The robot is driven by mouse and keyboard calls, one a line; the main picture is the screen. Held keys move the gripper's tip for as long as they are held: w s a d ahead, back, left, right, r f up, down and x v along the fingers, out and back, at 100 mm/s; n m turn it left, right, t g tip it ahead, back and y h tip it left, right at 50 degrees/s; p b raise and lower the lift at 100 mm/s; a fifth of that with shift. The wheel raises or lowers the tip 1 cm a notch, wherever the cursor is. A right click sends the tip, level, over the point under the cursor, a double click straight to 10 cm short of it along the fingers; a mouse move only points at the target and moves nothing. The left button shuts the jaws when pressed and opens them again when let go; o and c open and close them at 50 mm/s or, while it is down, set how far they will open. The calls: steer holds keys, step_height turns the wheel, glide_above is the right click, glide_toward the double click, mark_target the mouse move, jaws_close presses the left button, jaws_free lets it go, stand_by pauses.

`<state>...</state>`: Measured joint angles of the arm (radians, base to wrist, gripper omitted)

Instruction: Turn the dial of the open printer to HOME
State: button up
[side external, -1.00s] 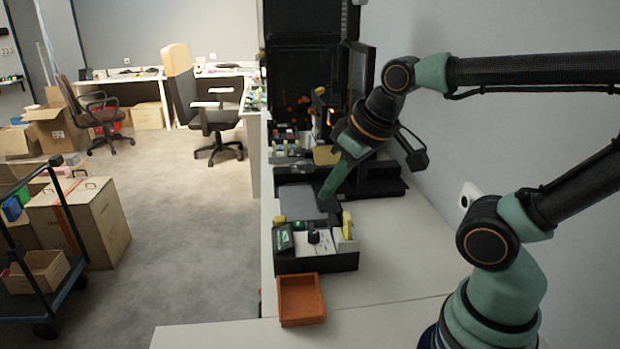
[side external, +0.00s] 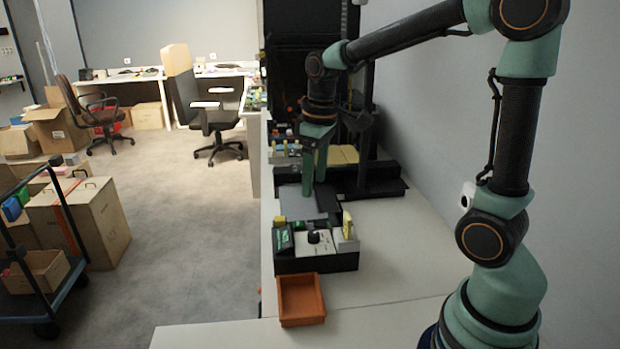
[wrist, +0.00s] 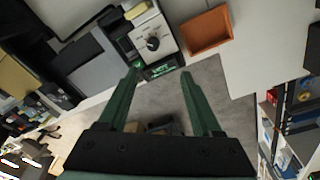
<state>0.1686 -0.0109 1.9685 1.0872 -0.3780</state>
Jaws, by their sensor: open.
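The dark round dial (side external: 314,237) sits on the pale panel (side external: 325,247) of a low black unit (side external: 315,264) on the bench. Its marks are too small to read. The dial also shows in the wrist view (wrist: 152,43), with a pale mark on it. My gripper (side external: 313,195) points down over the grey plate (side external: 291,204) behind the dial. In the wrist view my gripper (wrist: 160,74) has its two green fingers spread and empty, with the dial beyond the fingertips. Nothing touches the dial.
An orange tray (side external: 302,322) stands in front of the unit. Yellow pieces (side external: 348,224) stand on the panel's right and back left. A tall black open housing (side external: 300,75) stands at the back. The bench right of the unit is clear.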

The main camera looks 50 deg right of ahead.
mark_target(313, 233)
steer(key=shift+n+g, duration=0.3)
steer(key=shift+g, duration=0.3)
steer(key=f, duration=0.4)
steer(key=w+d+f, duration=0.1)
steer(key=f, duration=0.4)
steer(key=d+f, duration=0.1)
steer(key=f, duration=0.4)
steer(key=shift+w+f, duration=0.25)
steer(key=shift+w, duration=0.05)
steer(key=shift+c, duration=0.3)
jaws_close()
